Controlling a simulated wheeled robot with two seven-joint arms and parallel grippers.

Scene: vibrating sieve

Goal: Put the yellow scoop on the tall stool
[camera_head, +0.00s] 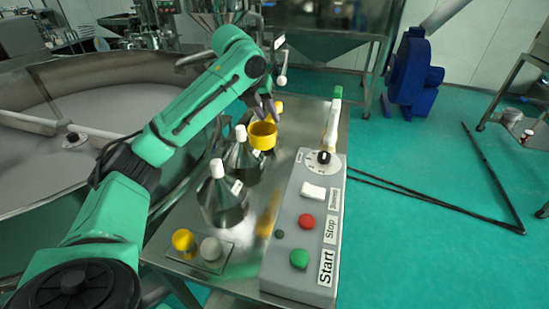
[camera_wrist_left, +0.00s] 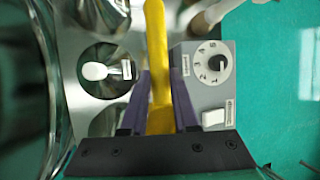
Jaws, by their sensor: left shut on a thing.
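The yellow scoop (camera_head: 262,136) is in the middle of the head view, its round cup above the steel table (camera_head: 230,259). My left gripper (camera_head: 266,107) is shut on its handle. In the left wrist view the yellow handle (camera_wrist_left: 156,40) runs between the two purple fingers of my left gripper (camera_wrist_left: 158,88). The cup is not clear in that view. I cannot tell which surface is the tall stool; the steel table is the nearest raised one. My right gripper is not in view.
Two conical flasks with white caps (camera_head: 222,205) (camera_head: 241,164) stand on the table, close below the scoop. A grey control box (camera_head: 290,205) with a dial and buttons is to the right. A large round sieve (camera_head: 60,85) is at the left. A blue machine (camera_head: 411,78) stands behind.

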